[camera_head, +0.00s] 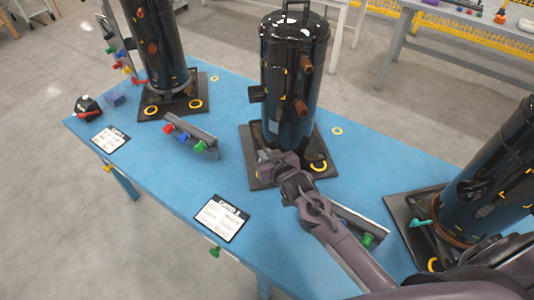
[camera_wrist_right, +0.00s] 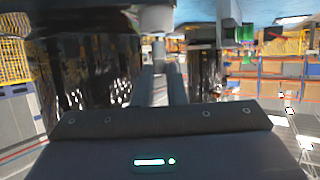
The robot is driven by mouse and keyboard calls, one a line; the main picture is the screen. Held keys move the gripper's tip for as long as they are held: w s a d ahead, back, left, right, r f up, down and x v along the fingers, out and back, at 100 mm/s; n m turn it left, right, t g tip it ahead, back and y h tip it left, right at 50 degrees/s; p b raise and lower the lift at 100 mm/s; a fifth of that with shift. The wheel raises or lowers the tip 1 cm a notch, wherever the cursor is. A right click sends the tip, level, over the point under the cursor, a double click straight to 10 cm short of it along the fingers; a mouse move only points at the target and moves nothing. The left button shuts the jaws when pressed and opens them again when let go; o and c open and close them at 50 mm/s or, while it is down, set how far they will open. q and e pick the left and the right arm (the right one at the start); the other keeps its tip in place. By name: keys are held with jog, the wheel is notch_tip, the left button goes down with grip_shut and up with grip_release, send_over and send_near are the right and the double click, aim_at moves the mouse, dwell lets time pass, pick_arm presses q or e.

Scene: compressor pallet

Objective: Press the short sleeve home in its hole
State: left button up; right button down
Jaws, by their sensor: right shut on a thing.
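My right gripper (camera_head: 272,165) is low at the front foot of the middle black compressor (camera_head: 290,75), over its dark base plate (camera_head: 262,181). In the right wrist view its two fingers (camera_wrist_right: 159,82) are shut on a small grey cylindrical piece (camera_wrist_right: 159,50), which looks like the short sleeve. A wider pale cylinder (camera_wrist_right: 157,18) sits right against the end of this piece. I cannot tell how deep the sleeve sits. The hole is hidden. My left gripper is not in view.
More compressors stand at the left (camera_head: 158,45) and right (camera_head: 495,175) of the blue table (camera_head: 165,205). A rail with coloured parts (camera_head: 192,135) lies left of the gripper. A second rail (camera_head: 362,225) is close to my right arm. A printed card (camera_head: 222,217) lies in front.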

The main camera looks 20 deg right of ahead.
jog(key=shift+p, duration=0.3)
dwell(0.5)
jog(key=shift+f+b, duration=0.85)
jog(key=shift+f, duration=0.45)
jog(key=c, duration=1.4)
grip_release()
jog(key=v, duration=0.7)
jog(key=shift+s+r, duration=0.15)
jog(key=shift+s, duration=0.25)
jog(key=shift+r, duration=0.1)
